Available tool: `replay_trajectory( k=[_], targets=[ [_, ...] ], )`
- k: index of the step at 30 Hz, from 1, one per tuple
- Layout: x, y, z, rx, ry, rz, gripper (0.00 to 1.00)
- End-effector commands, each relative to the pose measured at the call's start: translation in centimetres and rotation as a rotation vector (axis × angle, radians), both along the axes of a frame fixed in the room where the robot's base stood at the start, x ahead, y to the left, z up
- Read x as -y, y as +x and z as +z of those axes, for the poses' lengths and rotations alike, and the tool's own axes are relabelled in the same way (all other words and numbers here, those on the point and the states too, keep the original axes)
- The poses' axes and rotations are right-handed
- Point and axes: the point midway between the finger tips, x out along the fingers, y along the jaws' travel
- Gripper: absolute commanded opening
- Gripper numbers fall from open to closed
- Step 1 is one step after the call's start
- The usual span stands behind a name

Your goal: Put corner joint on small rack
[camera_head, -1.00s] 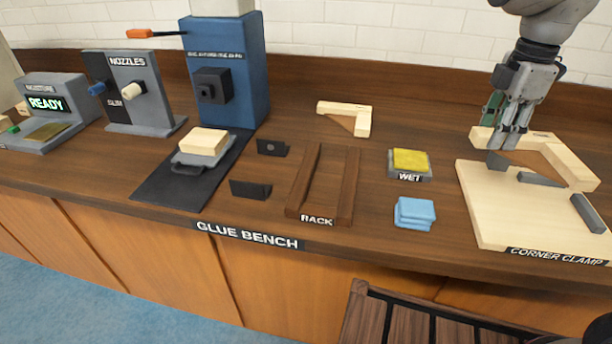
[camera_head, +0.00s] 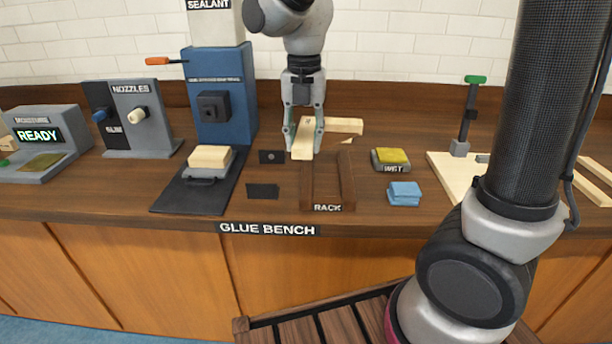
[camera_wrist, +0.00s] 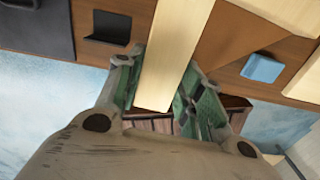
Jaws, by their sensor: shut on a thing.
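My gripper (camera_head: 303,137) points down and is shut on a pale wooden corner joint (camera_head: 302,148). One bar of the joint runs forward between the fingers, and it also shows in the wrist view (camera_wrist: 178,50). The joint is at the back left end of the small rack (camera_head: 348,185), a pair of dark rails labelled RACK. I cannot tell whether the joint touches it. The rack's left back end is partly hidden. A bit of pale wood shows behind the rack (camera_head: 347,141).
Two black holders (camera_head: 263,191) stand left of the rack. A yellow WET pad (camera_head: 391,157) and blue cloths (camera_head: 404,192) lie right of it. The corner clamp board (camera_head: 448,170) is partly hidden by my arm. A tall blue machine (camera_head: 220,95) stands at back left.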

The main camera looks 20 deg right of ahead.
Motion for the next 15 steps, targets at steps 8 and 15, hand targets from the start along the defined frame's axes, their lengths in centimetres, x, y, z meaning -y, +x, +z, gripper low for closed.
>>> replay_trajectory(
  k=[8, 15],
  targets=[
    [0.1, -0.1, -3.1, -0.005, -0.003, 0.072, 0.00],
    [0.0, 0.0, -6.4, -0.001, -0.001, 0.070, 0.00]
  ],
)
